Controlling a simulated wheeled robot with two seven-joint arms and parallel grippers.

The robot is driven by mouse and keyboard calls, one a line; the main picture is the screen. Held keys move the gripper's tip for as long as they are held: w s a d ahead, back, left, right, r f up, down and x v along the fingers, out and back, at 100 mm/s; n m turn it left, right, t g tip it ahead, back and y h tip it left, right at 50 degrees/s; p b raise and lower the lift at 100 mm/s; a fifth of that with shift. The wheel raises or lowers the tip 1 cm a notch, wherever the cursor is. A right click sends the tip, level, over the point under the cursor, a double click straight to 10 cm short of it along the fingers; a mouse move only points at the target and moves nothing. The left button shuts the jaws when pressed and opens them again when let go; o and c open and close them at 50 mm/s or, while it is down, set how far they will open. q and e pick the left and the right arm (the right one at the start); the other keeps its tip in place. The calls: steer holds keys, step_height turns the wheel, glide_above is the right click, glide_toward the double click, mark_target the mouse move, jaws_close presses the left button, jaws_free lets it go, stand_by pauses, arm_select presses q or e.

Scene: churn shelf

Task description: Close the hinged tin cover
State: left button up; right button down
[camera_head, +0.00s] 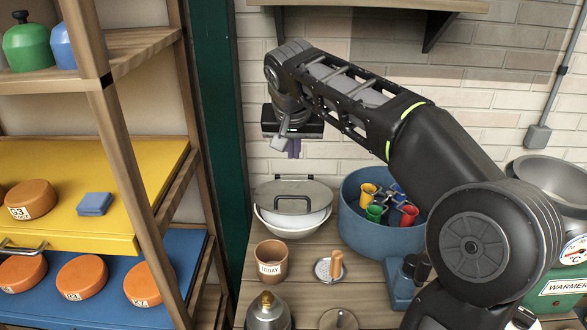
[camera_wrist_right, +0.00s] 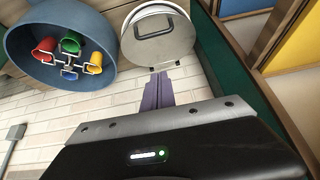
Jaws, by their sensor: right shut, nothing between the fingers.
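The tin (camera_head: 290,226) is a white round bowl at the back of the wooden counter. Its grey hinged cover (camera_head: 296,199), with a dark bar handle, lies over it. A strip of white shows below the cover's front edge; I cannot tell whether the cover sits flush. In the right wrist view, the cover (camera_wrist_right: 152,46) is a grey disc at the top centre. My right gripper (camera_head: 293,150) is above and behind the tin, apart from the cover in the head view. Its purple fingers (camera_wrist_right: 158,92) are together and empty. My left gripper is not in view.
A blue tub (camera_head: 363,230) with several coloured cups stands right of the tin. A brown pot (camera_head: 271,263) and a wooden-handled strainer (camera_head: 329,268) are in front. A wooden rack (camera_head: 120,150) stands left, a wall shelf (camera_head: 370,5) above. My right arm crosses over the counter's right side.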

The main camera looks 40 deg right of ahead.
steer(key=p+x, duration=0.1)
steer(key=x, duration=0.8)
steer(key=shift+w+d+f, duration=0.1)
steer(key=shift+d+f, duration=0.05)
steer(key=shift+f, duration=0.15)
steer(key=shift+s+a+f, duration=0.85)
steer(key=shift+s+f, duration=0.1)
steer(key=shift+f, duration=0.1)
steer(key=shift+s+a+f, duration=0.1)
steer(key=shift+a+f, duration=0.05)
steer(key=shift+f, duration=0.15)
